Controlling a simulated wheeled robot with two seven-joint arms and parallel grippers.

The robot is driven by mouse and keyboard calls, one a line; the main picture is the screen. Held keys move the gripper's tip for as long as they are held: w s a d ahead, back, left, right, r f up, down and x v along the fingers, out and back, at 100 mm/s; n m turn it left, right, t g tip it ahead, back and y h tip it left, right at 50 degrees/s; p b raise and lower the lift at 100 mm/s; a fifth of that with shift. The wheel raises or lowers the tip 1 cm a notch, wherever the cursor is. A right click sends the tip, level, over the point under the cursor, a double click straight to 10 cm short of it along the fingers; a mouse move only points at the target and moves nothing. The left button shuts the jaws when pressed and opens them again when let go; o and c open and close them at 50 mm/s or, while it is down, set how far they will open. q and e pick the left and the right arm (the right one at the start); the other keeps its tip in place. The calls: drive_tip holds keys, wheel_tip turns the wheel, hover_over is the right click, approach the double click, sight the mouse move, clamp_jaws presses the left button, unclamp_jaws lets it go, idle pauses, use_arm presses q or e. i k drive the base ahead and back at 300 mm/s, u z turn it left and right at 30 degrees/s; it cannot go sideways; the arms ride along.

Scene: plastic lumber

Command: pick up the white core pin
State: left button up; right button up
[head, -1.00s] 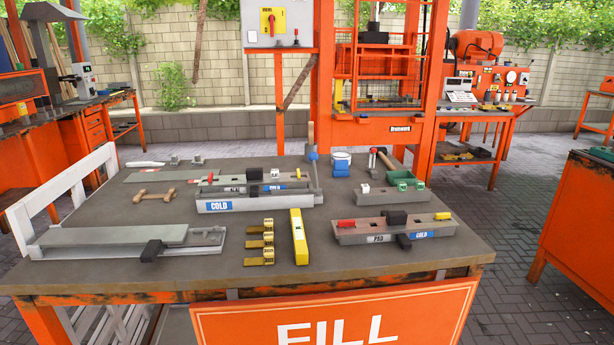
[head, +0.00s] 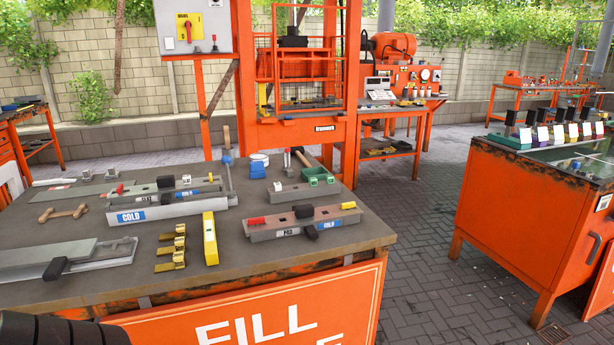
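I cannot single out the white core pin with certainty. A slim white rod-like piece (head: 62,181) lies at the back left of the worktable (head: 350,240), too small to tell for sure. Small white blocks also show, one on the long tray marked COLD (head: 165,208) and one (head: 278,187) by the grey block at the back right. A dark ribbed part, which looks like my own arm, shows at the lower left corner. Neither gripper's fingers are in view.
A yellow bar (head: 210,238) and several brass pieces (head: 172,250) lie near the table's front.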

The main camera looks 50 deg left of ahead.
sight(186, 179)
drive_tip(key=z, duration=0.85)
drive_tip(key=k, duration=1.55)
drive_tip(key=u, duration=1.6)
drive_tip(key=i, duration=0.4)
drive_tip(key=z, duration=0.05)
